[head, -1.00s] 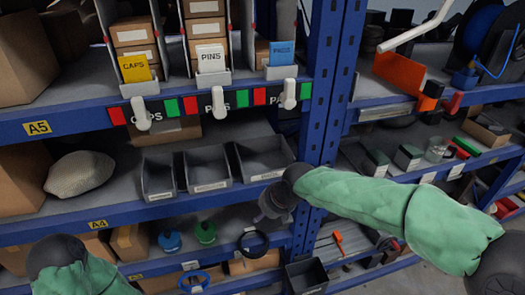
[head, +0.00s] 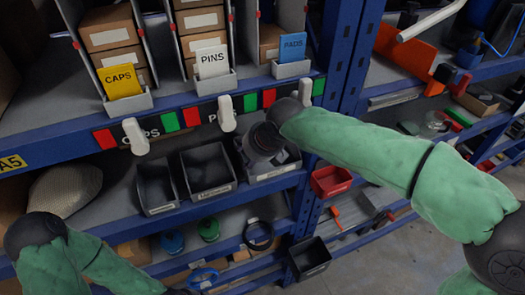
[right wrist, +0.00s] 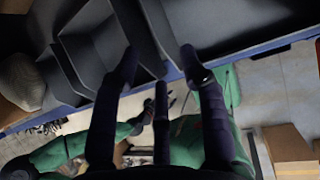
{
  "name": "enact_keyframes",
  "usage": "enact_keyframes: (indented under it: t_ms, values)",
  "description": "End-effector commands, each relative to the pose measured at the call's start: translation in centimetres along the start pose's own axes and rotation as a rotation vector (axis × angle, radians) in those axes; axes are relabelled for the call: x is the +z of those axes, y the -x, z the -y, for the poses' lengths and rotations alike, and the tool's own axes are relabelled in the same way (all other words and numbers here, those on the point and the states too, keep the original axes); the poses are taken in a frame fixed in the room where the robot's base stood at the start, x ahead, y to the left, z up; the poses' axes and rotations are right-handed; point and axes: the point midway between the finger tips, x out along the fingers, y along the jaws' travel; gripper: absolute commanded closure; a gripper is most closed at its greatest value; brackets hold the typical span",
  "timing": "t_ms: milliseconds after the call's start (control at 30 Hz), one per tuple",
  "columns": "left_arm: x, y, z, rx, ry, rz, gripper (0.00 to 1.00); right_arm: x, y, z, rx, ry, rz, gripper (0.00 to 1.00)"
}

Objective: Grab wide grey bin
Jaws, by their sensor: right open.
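The wide grey bin (head: 277,172) is the rightmost of three grey bins on the middle shelf in the head view. My right gripper (head: 262,142) is over it and hides part of its inside. In the right wrist view my right gripper (right wrist: 160,56) has its fingers spread apart, with a dark bin wall close to the tips. I cannot tell whether they touch it. My left arm shows low on the left in the head view. My left gripper (right wrist: 140,120) seems to show small and dark in the right wrist view, its jaws unclear.
Two narrower grey bins, one in the middle (head: 208,172) and one at left (head: 157,187), stand beside the wide one. White hooks (head: 227,113) hang above. A blue upright (head: 345,70) stands to the right, with a red bin (head: 331,181) beyond. A black bin (head: 310,258) is below.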

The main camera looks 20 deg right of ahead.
Motion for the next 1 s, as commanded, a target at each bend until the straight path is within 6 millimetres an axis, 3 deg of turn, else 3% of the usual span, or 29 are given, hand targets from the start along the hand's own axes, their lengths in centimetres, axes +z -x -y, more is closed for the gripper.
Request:
enact_keyframes:
  t_ms: [200,467,733,1000]
  values:
    - [0.0,0.2,-0.1,0.0,0.0,0.0,0.6,0.0,-3.2,0.0,0.0,-0.001,-0.003,0.57]
    - [0.0,0.5,-0.2,0.0,0.0,-0.001,0.6,0.1,-4.9,0.2,0.0,-0.001,-0.003,0.57]
    - [0.0,1.0,-0.4,0.0,0.0,-0.001,0.6,0.5,-8.5,0.5,0.0,-0.002,-0.004,0.57]
    - [0.0,1.0,-0.4,0.0,0.0,-0.001,0.6,0.6,-9.3,0.5,0.0,-0.002,-0.001,0.57]
